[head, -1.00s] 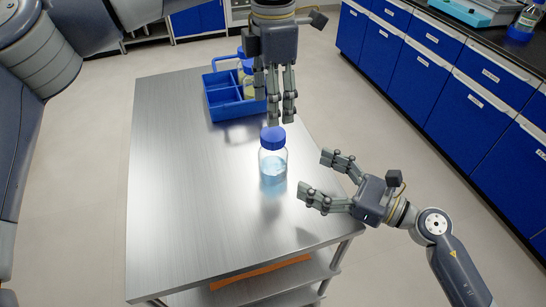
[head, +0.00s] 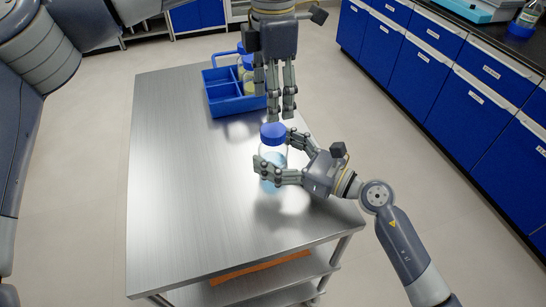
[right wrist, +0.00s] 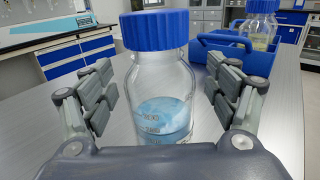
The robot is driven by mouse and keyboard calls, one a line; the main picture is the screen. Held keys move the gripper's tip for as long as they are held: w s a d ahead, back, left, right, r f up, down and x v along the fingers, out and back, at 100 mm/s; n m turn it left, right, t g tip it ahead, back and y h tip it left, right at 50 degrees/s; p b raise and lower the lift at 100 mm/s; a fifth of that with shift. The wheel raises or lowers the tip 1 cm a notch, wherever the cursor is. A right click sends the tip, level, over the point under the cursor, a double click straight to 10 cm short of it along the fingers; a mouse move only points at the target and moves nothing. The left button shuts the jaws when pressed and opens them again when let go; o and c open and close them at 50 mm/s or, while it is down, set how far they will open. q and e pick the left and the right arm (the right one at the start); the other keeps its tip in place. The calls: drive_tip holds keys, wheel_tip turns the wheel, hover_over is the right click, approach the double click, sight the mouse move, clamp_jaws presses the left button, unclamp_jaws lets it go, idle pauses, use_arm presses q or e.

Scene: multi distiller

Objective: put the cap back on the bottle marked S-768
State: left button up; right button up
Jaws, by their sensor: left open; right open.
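A clear bottle (head: 268,180) with light blue liquid stands upright on the steel table. A blue cap (head: 273,132) sits on its neck; the right wrist view shows this cap (right wrist: 155,30) on the bottle (right wrist: 160,85) closely. Whether it is screwed tight, I cannot tell. No S-768 mark is readable. My right gripper (head: 273,150) is open, with its fingers on either side of the bottle; the right wrist view shows gaps on both sides. My left gripper (head: 281,115) is open and empty, fingers pointing down, just behind and above the cap.
The left and front of the steel table (head: 180,190) are clear. Blue cabinets (head: 440,85) stand to the right, across the floor.

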sight(273, 129)
clamp_jaws()
use_arm(q)
drive_tip(key=n, duration=0.4)
drive_tip(key=shift+n, duration=0.3)
drive_tip(key=n, duration=0.8)
drive_tip(key=shift+n, duration=0.3)
drive_tip(key=n, duration=0.4)
drive_tip(key=shift+n, duration=0.4)
drive_tip(key=shift+f, duration=4)
